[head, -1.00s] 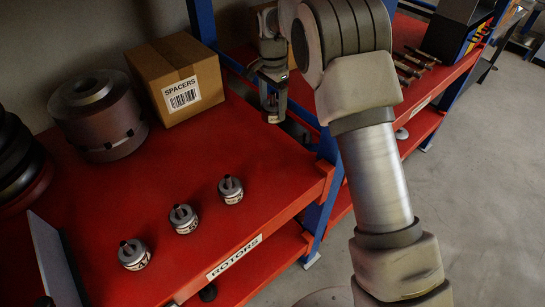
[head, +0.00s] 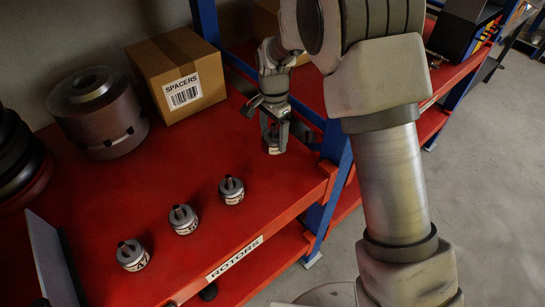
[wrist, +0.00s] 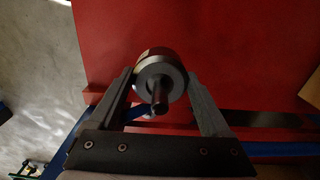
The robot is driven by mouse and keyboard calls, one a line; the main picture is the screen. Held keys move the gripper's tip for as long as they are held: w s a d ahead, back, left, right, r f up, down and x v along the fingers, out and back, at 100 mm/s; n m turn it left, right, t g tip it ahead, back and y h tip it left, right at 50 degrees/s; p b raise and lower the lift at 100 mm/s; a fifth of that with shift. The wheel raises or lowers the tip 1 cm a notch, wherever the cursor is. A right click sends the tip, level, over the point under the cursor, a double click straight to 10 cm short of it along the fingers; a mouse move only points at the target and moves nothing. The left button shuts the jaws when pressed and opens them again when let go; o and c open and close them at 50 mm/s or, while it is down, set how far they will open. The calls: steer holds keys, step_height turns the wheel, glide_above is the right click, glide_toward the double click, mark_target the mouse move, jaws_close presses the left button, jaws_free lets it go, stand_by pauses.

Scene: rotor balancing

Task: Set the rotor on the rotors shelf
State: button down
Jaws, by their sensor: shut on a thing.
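My gripper (head: 275,125) is shut on a small rotor (head: 273,147), a grey and white cylinder with a dark shaft. In the wrist view the rotor (wrist: 160,78) sits between the two fingertips (wrist: 162,82), its shaft pointing toward the camera. In the head view the fingers hide part of it. The gripper is over the right part of the red rotors shelf (head: 255,205), near the blue post. I cannot tell whether the rotor touches the shelf. The shelf's front edge carries a ROTORS label (head: 235,258).
Three similar rotors stand in a row: left (head: 132,255), middle (head: 183,219) and right (head: 231,190). A SPACERS box (head: 178,75) and a large grey cylinder (head: 97,115) stand behind. A blue upright post (head: 335,165) is close on the right. Red shelf between box and rotors is clear.

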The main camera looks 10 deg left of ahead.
mark_target(273, 143)
steer(key=shift+s+d+f, duration=0.1)
steer(key=shift+s+f, duration=0.3)
steer(key=shift+s, duration=0.3)
steer(key=shift+s+f, duration=0.4)
steer(key=shift+s, duration=0.25)
steer(key=shift+f, duration=2)
jaws_free()
steer(key=shift+s+f, duration=0.1)
steer(key=shift+f, duration=0.05)
step_height(273, 143, up, 12)
steer(key=shift+r, duration=0.15)
